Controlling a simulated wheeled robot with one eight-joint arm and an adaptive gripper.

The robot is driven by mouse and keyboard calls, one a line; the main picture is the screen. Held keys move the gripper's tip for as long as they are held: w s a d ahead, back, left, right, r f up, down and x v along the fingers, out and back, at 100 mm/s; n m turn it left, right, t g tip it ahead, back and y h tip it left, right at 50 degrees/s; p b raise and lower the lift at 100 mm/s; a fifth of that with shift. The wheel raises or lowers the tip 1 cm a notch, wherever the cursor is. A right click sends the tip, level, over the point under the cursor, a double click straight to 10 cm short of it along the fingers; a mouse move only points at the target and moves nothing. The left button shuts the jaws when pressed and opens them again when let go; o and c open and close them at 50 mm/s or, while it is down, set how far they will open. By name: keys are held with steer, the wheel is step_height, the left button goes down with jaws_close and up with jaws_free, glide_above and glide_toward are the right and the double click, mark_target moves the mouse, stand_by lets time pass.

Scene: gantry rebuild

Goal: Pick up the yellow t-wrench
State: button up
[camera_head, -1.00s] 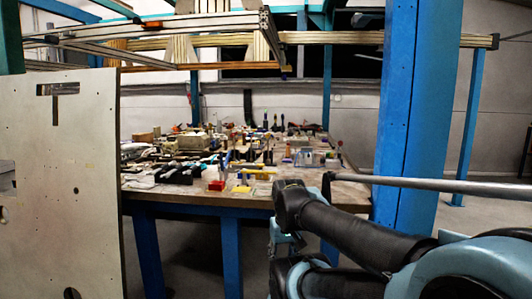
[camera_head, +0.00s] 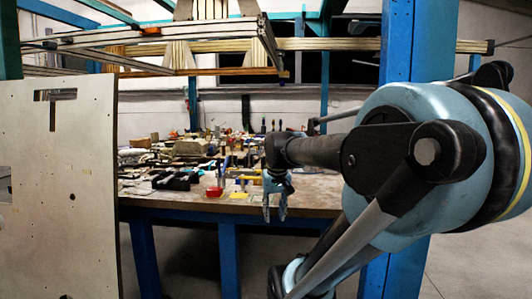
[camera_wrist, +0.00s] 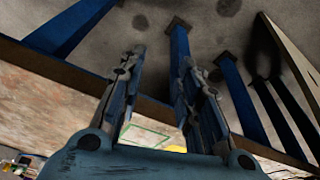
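My gripper (camera_head: 275,214) hangs fingers down at the front edge of the table in the head view. In the wrist view its two fingers (camera_wrist: 155,90) are wide apart with nothing between the tips; it is open. A thin yellow piece (camera_head: 249,177) lies on the table just left of my gripper; it may be the yellow t-wrench, but it is too small to tell its shape. A flat yellow patch (camera_head: 238,195) lies nearer the edge. In the wrist view a bit of yellow (camera_wrist: 178,148) shows by the gripper's base, mostly hidden.
The workbench (camera_head: 300,200) is crowded with tools and parts toward the back and left. A tall pale panel (camera_head: 60,190) stands at the left, and a blue post (camera_head: 405,50) at the right. Beams cross overhead.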

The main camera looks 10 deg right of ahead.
steer(key=w+d+r, duration=0.2)
steer(key=w+r, duration=0.6)
steer(key=w, duration=0.5)
steer(key=w+d+r+m+t, duration=0.1)
steer(key=w+r, duration=0.7)
steer(key=w, duration=0.6)
steer(key=w+d+r, duration=0.2)
steer(key=w+r, duration=0.6)
steer(key=w, duration=0.5)
steer(key=w+d+r, duration=0.1)
steer(key=w+d, duration=0.2)
steer(key=w, duration=1.2)
steer(key=w+d+x, duration=0.1)
steer(key=x, duration=1.6)
steer(key=shift+w+r+t+h, duration=0.15)
steer(key=shift+r+t+h, duration=0.15)
steer(key=shift+t, duration=0.1)
jaws_close()
